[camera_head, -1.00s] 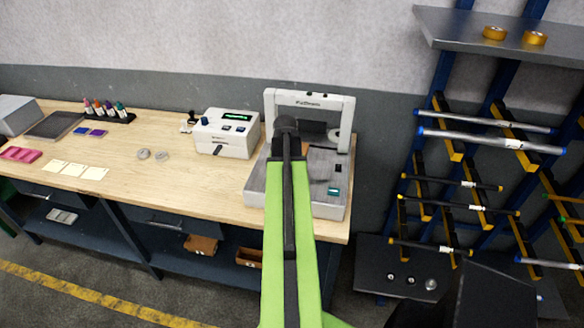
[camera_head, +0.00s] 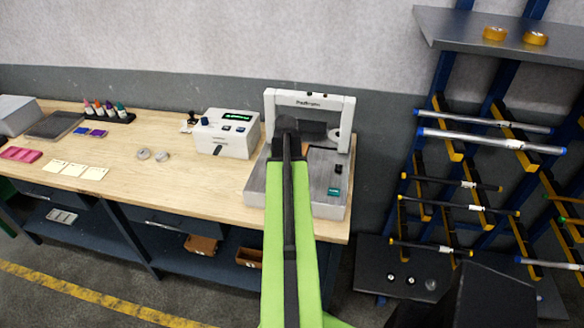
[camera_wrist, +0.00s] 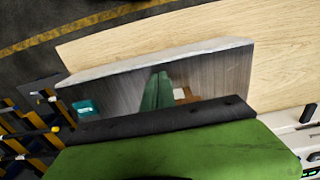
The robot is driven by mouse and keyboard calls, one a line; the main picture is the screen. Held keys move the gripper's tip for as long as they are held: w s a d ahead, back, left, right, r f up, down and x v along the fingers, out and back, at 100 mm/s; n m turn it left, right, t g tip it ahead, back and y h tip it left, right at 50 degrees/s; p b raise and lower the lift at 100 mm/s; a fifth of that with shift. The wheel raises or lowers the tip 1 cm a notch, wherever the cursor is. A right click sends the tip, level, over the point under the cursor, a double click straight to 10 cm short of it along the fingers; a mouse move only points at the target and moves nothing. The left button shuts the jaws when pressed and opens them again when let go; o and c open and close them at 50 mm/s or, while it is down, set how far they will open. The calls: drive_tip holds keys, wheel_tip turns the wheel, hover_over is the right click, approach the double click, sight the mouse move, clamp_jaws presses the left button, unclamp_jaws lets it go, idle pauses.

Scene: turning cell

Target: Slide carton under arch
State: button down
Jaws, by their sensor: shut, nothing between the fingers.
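The white arch (camera_head: 312,99) stands at the back of a grey machine bed (camera_head: 325,205) on the bench's right end. My gripper (camera_wrist: 157,88) shows as green fingers, shut and empty over the grey bed in the wrist view. A small brown thing with a white patch, likely the carton (camera_wrist: 187,97), shows just right of the fingers. It is partly hidden by my gripper's dark edge, and I cannot tell whether they touch. In the head view my arm covers the gripper tips and most of the bed's middle. The arch is not clearly seen in the wrist view.
A teal button (camera_head: 334,192) sits on the bed's right side. A white control box (camera_head: 225,135) with a green display stands left of the arch. A rack with rods (camera_head: 480,137) stands to the right. The wooden bench (camera_head: 190,180) is clear in front of the box.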

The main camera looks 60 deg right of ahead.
idle(0.3)
drive_tip(key=shift+w+d, duration=0.25)
drive_tip(key=shift+d, duration=0.5)
drive_tip(key=shift+w+d, duration=0.25)
drive_tip(key=shift+d, duration=0.45)
drive_tip(key=shift+w+d, duration=0.25)
drive_tip(key=shift+d, duration=0.45)
drive_tip(key=shift+w+d, duration=0.25)
drive_tip(key=shift+d, duration=0.45)
drive_tip(key=shift+w+d, duration=0.25)
drive_tip(key=shift+d, duration=0.45)
drive_tip(key=shift+w+d, duration=0.25)
drive_tip(key=shift+d, duration=0.45)
drive_tip(key=shift+w+d, duration=0.25)
drive_tip(key=shift+d, duration=0.45)
drive_tip(key=shift+w+d, duration=0.25)
drive_tip(key=shift+d, duration=0.45)
drive_tip(key=shift+d, duration=0.1)
